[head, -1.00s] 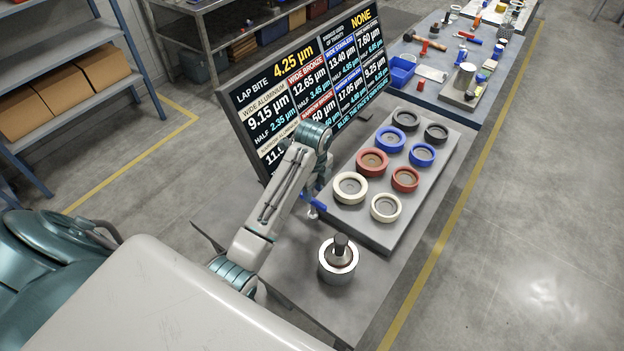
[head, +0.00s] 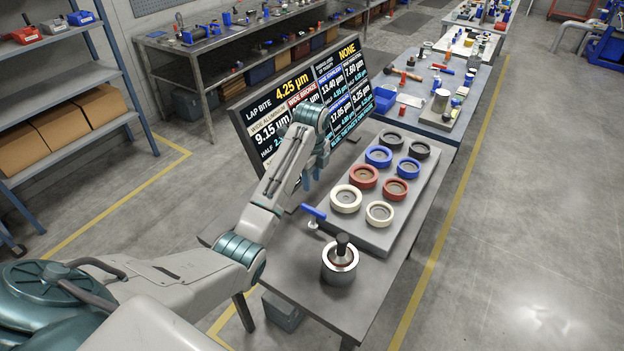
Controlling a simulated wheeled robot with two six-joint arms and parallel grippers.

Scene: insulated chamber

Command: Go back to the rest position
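My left arm comes in from the left and bends down at the wrist. My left gripper (head: 314,176) hangs beside the board, left of the ring tray, and I see nothing held in it. It is too small and dark to tell whether its fingers are apart. A blue-handled tool (head: 314,212) is on the table (head: 300,262) just below the gripper, with a visible gap between them. My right gripper is not in view.
A grey tray (head: 388,238) bears several white, red, blue and black rings. A metal cylinder with a dark knob (head: 340,264) stands at the table's near end. A display board (head: 262,110) stands behind my arm. Floor at right is clear.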

